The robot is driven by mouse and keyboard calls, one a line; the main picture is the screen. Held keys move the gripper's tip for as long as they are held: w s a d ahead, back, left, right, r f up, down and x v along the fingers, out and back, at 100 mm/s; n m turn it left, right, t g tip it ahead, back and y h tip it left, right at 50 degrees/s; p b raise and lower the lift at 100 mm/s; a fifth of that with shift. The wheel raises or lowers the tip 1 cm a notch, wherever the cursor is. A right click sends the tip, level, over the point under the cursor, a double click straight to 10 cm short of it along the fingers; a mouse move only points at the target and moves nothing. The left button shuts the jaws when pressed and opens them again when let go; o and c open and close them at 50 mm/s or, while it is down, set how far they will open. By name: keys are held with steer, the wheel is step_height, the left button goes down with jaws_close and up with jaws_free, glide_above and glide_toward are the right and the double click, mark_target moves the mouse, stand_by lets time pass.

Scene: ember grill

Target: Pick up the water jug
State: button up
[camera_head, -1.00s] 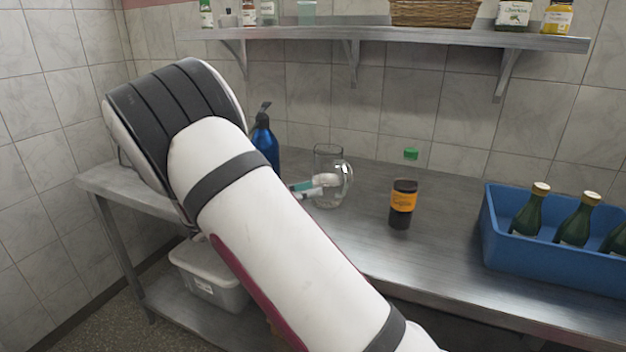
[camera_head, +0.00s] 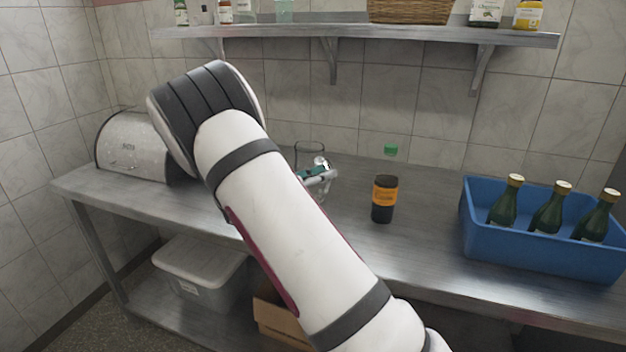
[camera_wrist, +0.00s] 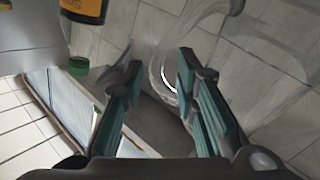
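The water jug (camera_head: 310,151) is clear glass and stands on the steel counter, partly hidden by my gripper and arm in the head view. Its rim shows above the gripper. In the wrist view, the curved clear glass (camera_wrist: 198,18) runs from the top down to the fingertips. My gripper (camera_wrist: 160,66) is open, its two teal-padded fingers apart. A curved glass edge lies between or just beyond the fingertips; I cannot tell whether either finger touches it. In the head view my gripper (camera_head: 317,172) overlaps the jug.
A dark bottle with an orange label (camera_head: 384,199) stands right of the jug. A blue crate (camera_head: 540,246) holds green bottles at the right. A metal bread box (camera_head: 130,147) is at the left. A shelf (camera_head: 350,33) hangs above.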

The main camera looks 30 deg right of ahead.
steer(key=shift+w+d, duration=0.1)
steer(key=shift+d, duration=0.95)
jaws_close()
steer(key=shift+r, duration=0.15)
steer(key=shift+r, duration=0.15)
